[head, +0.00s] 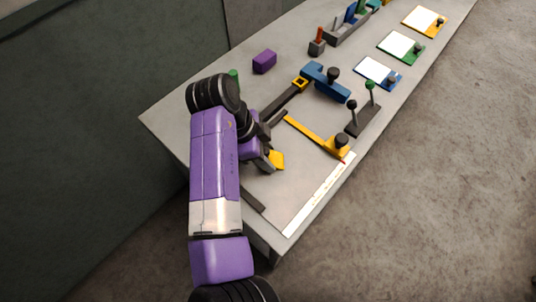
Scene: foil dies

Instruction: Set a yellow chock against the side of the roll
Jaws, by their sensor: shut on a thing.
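My gripper (269,161) is low over the near left part of the bench, right of my purple arm. It is shut on a yellow chock (277,159), a small block showing at its fingertips. I cannot tell whether the chock touches the bench top. I cannot make out the roll for certain; my arm hides part of the bench's left end.
The grey bench (300,185) holds a long yellow bar (312,134) with a black knob, a blue clamp-like piece (327,82), a purple block (264,61) and a two-knobbed lever stand (363,117). A white strip (318,196) lies along the front edge. Several white-faced plates lie farther right.

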